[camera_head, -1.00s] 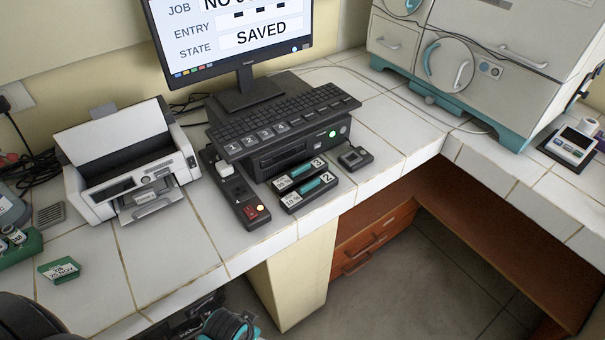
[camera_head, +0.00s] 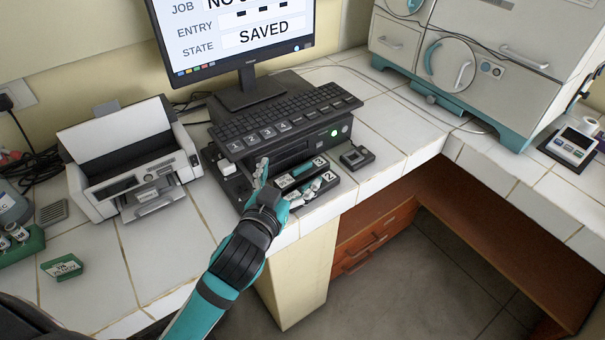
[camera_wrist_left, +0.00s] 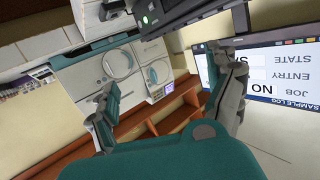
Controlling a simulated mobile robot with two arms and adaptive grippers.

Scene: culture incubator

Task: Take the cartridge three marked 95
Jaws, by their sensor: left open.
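The cartridge with the 3 (camera_head: 318,162) lies in the rear slot of a dark holder in front of the keyboard. It has a white label and a teal part; its small print is too blurred to read. The cartridge with the 2 (camera_head: 329,177) lies in the slot in front of it, partly covered by a finger. My left gripper (camera_head: 288,178) is open above the holder's left side, one finger to the left and one over the cartridges. In the left wrist view its two fingers (camera_wrist_left: 163,80) are spread with nothing between them. My right gripper is not in view.
A keyboard (camera_head: 285,122) rests over a dark unit with a green light, below the monitor (camera_head: 235,40). A small dark block (camera_head: 356,157) sits right of the holder. A white printer (camera_head: 130,165) stands at left. The counter's front edge is close to the holder.

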